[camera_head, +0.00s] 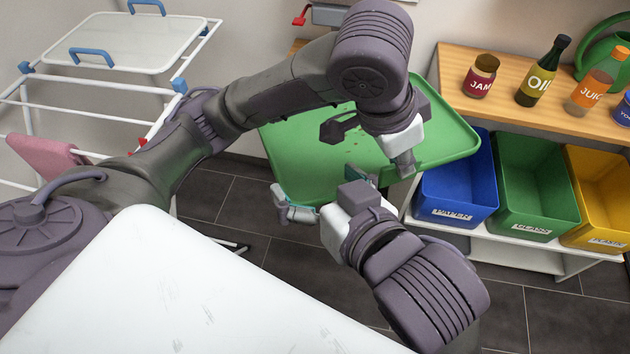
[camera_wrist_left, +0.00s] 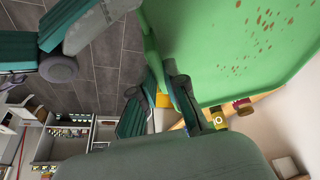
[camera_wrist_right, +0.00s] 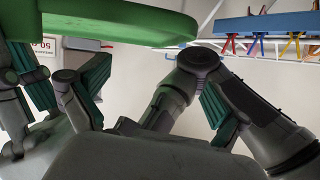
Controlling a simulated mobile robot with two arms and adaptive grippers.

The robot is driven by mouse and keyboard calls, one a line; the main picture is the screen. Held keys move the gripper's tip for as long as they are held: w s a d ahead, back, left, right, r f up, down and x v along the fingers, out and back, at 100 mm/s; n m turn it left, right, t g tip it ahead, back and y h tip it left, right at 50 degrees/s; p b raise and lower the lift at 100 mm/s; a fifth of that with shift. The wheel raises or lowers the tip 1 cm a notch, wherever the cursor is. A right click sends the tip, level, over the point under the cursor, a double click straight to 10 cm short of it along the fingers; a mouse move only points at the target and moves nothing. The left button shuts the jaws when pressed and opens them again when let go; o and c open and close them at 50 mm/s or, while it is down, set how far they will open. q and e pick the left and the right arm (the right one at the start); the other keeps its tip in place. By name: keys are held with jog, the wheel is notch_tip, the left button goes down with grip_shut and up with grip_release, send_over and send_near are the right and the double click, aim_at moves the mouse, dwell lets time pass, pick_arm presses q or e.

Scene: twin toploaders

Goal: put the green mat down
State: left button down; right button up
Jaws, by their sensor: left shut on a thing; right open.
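The green mat (camera_head: 300,153) looks like a shallow tray with a raised rim and reddish specks on top. It is held in the air over the dark floor, left of the bins. My left gripper (camera_head: 405,163) is shut on its near edge; the left wrist view shows the jaws (camera_wrist_left: 188,105) at the rim of the mat (camera_wrist_left: 235,45). My right gripper (camera_head: 322,195) is open just below and left of the left one, close to the near rim. In the right wrist view the mat's edge (camera_wrist_right: 120,20) passes overhead. My left arm hides part of the mat.
A white drying rack (camera_head: 95,108) stands at left with a white blue-handled tray (camera_head: 130,42) and a pink cloth (camera_head: 45,158). A white surface (camera_head: 150,290) fills the foreground. Blue (camera_head: 457,185), green (camera_head: 535,190) and yellow (camera_head: 600,190) bins sit under a wooden shelf (camera_head: 455,65) bearing bottles.

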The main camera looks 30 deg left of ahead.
aim_at(283, 142)
jog(key=shift+a+f+n+t+h, duration=0.25)
jog(key=shift+f+n+t+h, duration=0.15)
jog(key=shift+f, duration=0.05)
jog(key=x, duration=1.1)
jog(key=shift+w+a+f, duration=0.1)
jog(key=shift+w+a, duration=0.1)
jog(key=shift+w, duration=0.1)
